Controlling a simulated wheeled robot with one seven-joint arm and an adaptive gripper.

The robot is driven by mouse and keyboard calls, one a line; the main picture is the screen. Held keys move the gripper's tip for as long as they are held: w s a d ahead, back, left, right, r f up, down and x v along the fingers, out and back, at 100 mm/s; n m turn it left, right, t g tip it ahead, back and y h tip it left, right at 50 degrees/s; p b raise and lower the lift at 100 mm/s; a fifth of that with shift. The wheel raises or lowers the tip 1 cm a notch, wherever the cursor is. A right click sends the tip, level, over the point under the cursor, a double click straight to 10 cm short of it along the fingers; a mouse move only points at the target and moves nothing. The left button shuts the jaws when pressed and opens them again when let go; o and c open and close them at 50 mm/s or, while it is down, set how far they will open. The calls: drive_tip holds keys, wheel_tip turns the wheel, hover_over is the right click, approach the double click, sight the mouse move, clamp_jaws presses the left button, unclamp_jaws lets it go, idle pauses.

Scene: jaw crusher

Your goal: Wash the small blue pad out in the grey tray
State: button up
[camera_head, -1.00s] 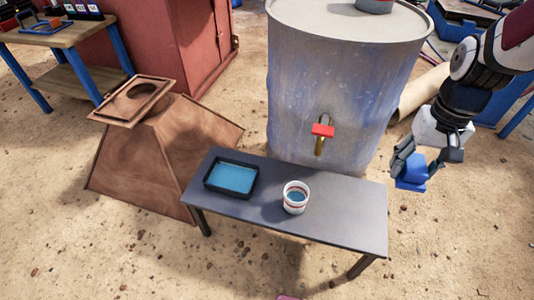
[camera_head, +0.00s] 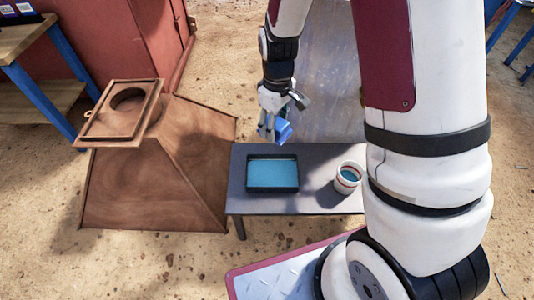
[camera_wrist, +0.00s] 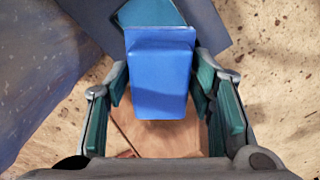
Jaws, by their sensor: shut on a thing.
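The small blue pad (camera_head: 284,132) is in my gripper (camera_head: 272,124), which is shut on it. In the wrist view the pad (camera_wrist: 160,80) sits between both fingers and points away from the palm. The tray (camera_head: 272,190), dark-rimmed and full of blue water, sits on the left part of a grey table (camera_head: 310,200). My gripper holds the pad above the table's back edge, just behind the tray and apart from it. In the wrist view the pad covers part of the water (camera_wrist: 150,12).
A white cup (camera_head: 348,178) of blue liquid stands right of the tray, close beside my arm in the picture. A brown hopper-like form (camera_head: 160,180) stands left of the table.

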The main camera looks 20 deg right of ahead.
sight(272, 176)
drive_tip(key=shift+w+f+n+b, duration=0.2)
drive_tip(key=shift+f+n+b, duration=1.2)
drive_tip(key=shift+f, duration=2.75)
drive_tip(key=shift+w+f+n+b, duration=0.2)
drive_tip(key=shift+f+n+b, duration=1.15)
drive_tip(key=shift+f, duration=2.85)
drive_tip(key=shift+w+f+n+b, duration=0.2)
drive_tip(key=shift+f+n+b, duration=1.2)
drive_tip(key=shift+f, duration=2.75)
drive_tip(key=shift+a+m+b, duration=0.1)
drive_tip(key=shift+m+b, duration=0.25)
drive_tip(key=shift+m, duration=0.1)
